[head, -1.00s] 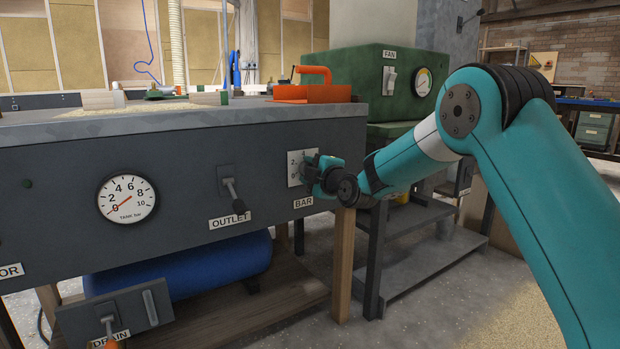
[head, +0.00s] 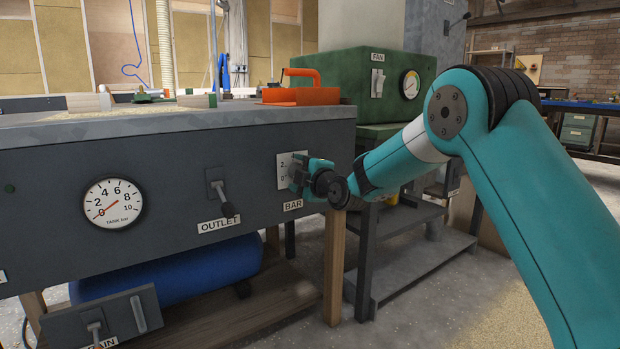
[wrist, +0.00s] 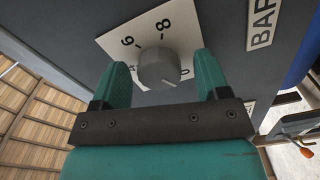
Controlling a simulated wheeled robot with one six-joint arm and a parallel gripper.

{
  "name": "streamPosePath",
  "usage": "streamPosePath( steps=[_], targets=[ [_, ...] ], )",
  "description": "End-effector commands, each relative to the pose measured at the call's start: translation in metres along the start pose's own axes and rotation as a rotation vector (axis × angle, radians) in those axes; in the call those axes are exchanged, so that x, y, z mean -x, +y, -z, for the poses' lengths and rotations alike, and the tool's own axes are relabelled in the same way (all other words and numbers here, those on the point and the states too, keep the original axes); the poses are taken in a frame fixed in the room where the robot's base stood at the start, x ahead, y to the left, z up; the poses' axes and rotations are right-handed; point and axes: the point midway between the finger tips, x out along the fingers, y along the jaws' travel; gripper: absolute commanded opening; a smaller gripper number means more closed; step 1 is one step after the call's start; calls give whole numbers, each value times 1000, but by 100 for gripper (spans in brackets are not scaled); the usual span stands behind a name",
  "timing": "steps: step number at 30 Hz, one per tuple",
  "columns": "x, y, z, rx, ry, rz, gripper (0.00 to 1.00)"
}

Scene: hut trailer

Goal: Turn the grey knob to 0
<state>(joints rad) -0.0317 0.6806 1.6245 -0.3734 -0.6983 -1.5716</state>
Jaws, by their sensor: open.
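The grey knob (wrist: 158,68) sits on a white dial plate (wrist: 165,28) in the wrist view. The figures 6, 8 and 0 show on the plate around it. My gripper (wrist: 161,59) is open, with one teal finger on each side of the knob and gaps visible between. I cannot tell how far the fingertips reach along it. In the head view my gripper (head: 300,178) is at the dial plate (head: 284,168) above the BAR label (head: 292,205) and hides the knob.
Left of the dial on the grey panel are the OUTLET lever (head: 222,195) and a tank gauge (head: 112,204) reading near 0. An orange-handled tool (head: 300,95) lies on the bench top. A green FAN box (head: 375,85) stands behind. A wooden leg (head: 336,265) is below.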

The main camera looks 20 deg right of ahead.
Motion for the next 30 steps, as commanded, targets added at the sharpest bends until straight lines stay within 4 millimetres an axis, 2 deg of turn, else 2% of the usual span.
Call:
streamPosePath(
  steps=[5, 15, 21, 25, 30],
  targets=[
    [21, 2, 0, -1, -1, 1, 69],
    [105, 0, -2, -2, -5, 2, 69],
    [147, -1, -1, -2, -4, 0, 69],
    [164, -1, -1, 0, -3, 0, 69],
    [172, 0, 0, 0, -1, 0, 69]
  ],
)
